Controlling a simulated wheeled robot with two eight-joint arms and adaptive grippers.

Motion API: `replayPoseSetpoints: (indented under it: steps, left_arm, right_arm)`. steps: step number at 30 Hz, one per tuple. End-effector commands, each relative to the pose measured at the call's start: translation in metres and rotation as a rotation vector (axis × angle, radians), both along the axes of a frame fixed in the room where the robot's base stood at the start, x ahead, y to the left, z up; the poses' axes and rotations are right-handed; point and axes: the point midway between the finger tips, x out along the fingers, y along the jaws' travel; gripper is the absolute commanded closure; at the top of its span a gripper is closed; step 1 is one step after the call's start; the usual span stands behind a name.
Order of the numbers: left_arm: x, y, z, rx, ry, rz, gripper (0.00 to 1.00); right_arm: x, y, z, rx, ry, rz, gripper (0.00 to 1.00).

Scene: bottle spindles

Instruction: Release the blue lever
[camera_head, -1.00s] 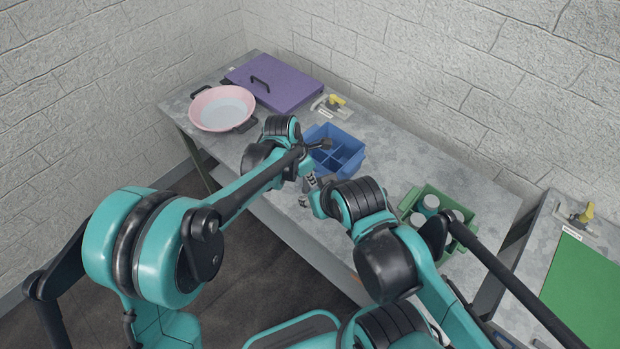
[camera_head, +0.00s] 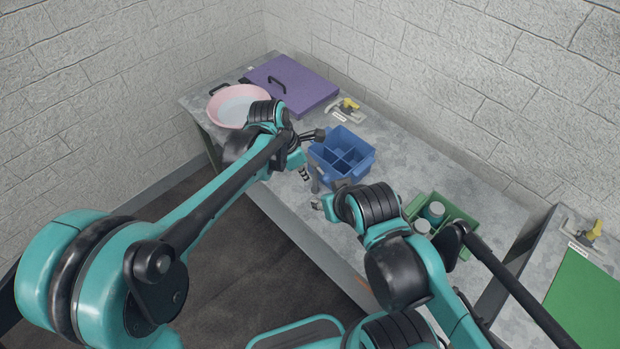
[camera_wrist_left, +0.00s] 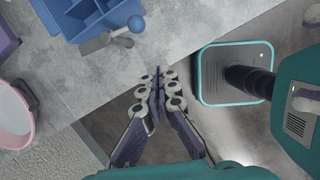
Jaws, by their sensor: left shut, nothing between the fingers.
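In the head view the crate (camera_head: 359,180) stands on the table, and the lever is too small there to make out clearly. My left gripper (camera_wrist_left: 158,78) is shut and empty, apart from the knob, near the table's front edge. It shows small in the head view (camera_head: 304,174). My right gripper (camera_head: 316,204) is near the table's front edge; its fingers are too small to read.
A pink bowl (camera_head: 222,116) and a purple lid with a black handle (camera_head: 308,88) lie at the far left. A yellow-handled clamp (camera_head: 347,106) is behind the crate. A green crate (camera_head: 462,222) holds bottles at right. A green panel (camera_head: 588,290) lies on the second table.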

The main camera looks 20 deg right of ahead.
Motion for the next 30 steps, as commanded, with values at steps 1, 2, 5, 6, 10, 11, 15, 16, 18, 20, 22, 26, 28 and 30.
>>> replayPoseSetpoints:
  steps: [1, 2, 5, 6, 10, 11, 15, 16, 18, 20, 22, 26, 28, 30]
  left_arm:
    - [-0.002, 0.002, 0.008, 0.000, 0.000, 0.000, 1.00]
    - [-0.002, 0.003, 0.012, 0.000, 0.000, 0.000, 1.00]
    - [-0.003, 0.005, 0.019, 0.000, 0.000, 0.000, 1.00]
    - [-0.003, 0.006, 0.021, 0.000, 0.000, 0.000, 1.00]
    - [-0.003, 0.007, 0.023, 0.000, 0.000, 0.000, 1.00]
    - [-0.003, 0.007, 0.023, 0.000, 0.000, 0.000, 1.00]
    - [-0.003, 0.006, 0.023, 0.000, 0.000, 0.000, 1.00]
    - [-0.003, 0.006, 0.022, 0.000, 0.000, 0.000, 1.00]
    - [-0.003, 0.006, 0.022, 0.000, 0.000, 0.000, 1.00]
    - [-0.003, 0.006, 0.022, 0.000, 0.000, 0.000, 1.00]
    - [-0.003, 0.006, 0.022, 0.000, 0.000, 0.000, 1.00]
    - [-0.003, 0.011, 0.023, 0.000, -0.011, -0.012, 1.00]
    - [-0.003, 0.024, 0.026, 0.004, -0.044, -0.052, 1.00]
    - [-0.004, 0.047, 0.031, 0.014, -0.103, -0.126, 1.00]
  right_arm:
    - [0.000, 0.000, 0.003, 0.000, 0.000, 0.000, 0.60]
    - [0.000, 0.000, 0.003, 0.000, 0.000, 0.000, 0.60]
    - [0.000, 0.000, 0.005, 0.000, 0.000, 0.000, 0.60]
    - [0.000, 0.000, 0.005, 0.000, 0.000, 0.000, 0.60]
    - [0.000, 0.000, 0.005, 0.000, 0.000, 0.000, 0.60]
    - [0.000, 0.000, 0.005, 0.000, 0.000, 0.000, 0.60]
    - [0.000, 0.000, 0.005, 0.000, 0.000, 0.000, 0.60]
    - [0.000, 0.000, 0.005, 0.000, 0.000, 0.000, 0.60]
    - [0.000, 0.000, 0.005, 0.000, 0.000, 0.000, 0.60]
    - [0.000, 0.000, 0.005, 0.000, 0.000, 0.000, 0.60]
    - [0.000, 0.000, 0.005, 0.000, 0.000, 0.000, 0.60]
    - [0.000, 0.000, 0.003, 0.000, 0.000, 0.000, 0.60]
    - [0.000, 0.000, 0.000, 0.000, 0.000, 0.000, 0.60]
    - [0.000, 0.000, -0.006, 0.000, 0.000, 0.000, 0.60]
